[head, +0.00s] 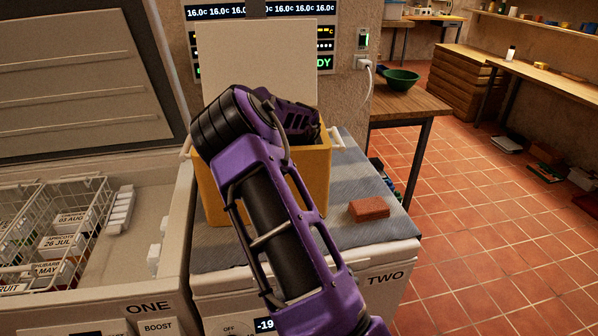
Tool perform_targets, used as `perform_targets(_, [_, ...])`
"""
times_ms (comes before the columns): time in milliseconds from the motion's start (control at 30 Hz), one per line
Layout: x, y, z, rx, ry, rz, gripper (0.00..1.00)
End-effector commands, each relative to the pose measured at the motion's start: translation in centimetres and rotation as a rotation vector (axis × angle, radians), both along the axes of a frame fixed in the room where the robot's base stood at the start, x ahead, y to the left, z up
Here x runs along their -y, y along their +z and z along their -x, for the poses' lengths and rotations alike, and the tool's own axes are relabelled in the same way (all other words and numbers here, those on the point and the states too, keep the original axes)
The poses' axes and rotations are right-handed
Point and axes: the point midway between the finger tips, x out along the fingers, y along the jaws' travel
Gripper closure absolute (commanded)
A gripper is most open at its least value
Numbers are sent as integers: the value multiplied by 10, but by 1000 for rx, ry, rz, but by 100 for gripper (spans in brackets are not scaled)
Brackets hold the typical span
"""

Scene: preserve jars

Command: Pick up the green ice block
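I see no green ice block in the head view. A yellow box (318,175) with white handles stands on freezer TWO, its pale lid (270,60) raised at the back. My purple and black arm reaches up in front of the box, and its far end bends over the box opening. The arm covers much of the box's front and opening, so the inside is hidden. My gripper's fingers do not show, so I cannot see whether they hold anything.
A reddish brick (368,208) lies on the grey cloth (385,235) right of the box. A wooden table (420,104) with a green bowl (401,78) stands behind right. Tiled floor at right is mostly clear.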

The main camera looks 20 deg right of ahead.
Motion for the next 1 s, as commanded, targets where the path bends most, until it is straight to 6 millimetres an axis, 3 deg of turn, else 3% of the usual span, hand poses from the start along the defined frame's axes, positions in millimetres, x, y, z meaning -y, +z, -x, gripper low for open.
perform_targets(267, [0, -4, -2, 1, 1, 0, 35])
perform_targets(633, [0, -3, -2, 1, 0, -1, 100])
perform_targets(1000, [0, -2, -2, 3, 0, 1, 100])
